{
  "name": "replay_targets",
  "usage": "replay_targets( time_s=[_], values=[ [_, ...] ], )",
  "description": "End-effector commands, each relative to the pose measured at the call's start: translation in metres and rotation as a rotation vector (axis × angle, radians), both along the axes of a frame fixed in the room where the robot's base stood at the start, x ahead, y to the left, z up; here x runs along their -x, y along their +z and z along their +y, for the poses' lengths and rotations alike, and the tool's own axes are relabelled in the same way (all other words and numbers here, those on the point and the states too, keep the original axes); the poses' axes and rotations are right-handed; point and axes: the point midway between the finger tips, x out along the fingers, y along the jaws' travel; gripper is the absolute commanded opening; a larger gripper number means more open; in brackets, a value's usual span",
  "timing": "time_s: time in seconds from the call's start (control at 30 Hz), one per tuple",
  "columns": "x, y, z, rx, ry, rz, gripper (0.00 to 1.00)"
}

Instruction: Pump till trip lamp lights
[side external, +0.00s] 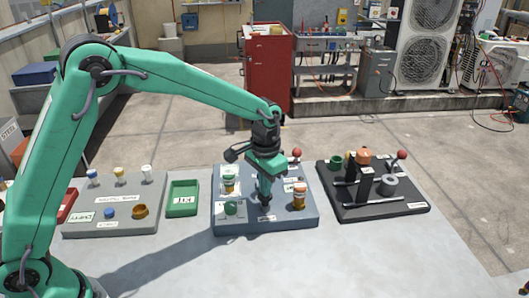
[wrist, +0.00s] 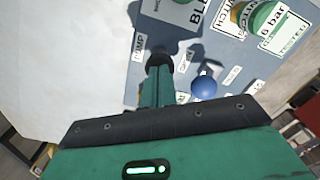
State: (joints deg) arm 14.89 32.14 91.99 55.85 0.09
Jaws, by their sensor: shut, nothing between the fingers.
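My gripper (side external: 265,203) is shut and empty, pointing down over the middle of the blue-grey panel (side external: 275,222). In the wrist view its dark fingertips (wrist: 159,62) are beside a label reading PUMP (wrist: 139,45); they hide what is under them, and I cannot tell whether they touch it. A blue dome (wrist: 204,86) sits just right of the fingers; its label is too small to read, so I cannot tell whether it is the trip lamp. The panel also carries a green-and-white cylinder (side external: 229,182), a green knob (side external: 231,208) and an orange-and-white cylinder (side external: 299,197).
A red ball (side external: 296,153) rises at the panel's back edge. A black board (side external: 400,208) with an orange-topped post (side external: 363,157) stands to the right. A green tray (side external: 183,211) and a grey board (side external: 85,228) lie left. The bench front is clear.

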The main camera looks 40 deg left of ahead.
Motion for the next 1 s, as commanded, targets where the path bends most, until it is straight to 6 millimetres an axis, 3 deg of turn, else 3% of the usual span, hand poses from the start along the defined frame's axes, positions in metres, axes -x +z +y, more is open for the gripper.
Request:
replay_targets(
  time_s=[1.0],
  values=[
    [0.000,-0.019,0.000,-0.001,0.000,0.002,0.00]
  ],
)
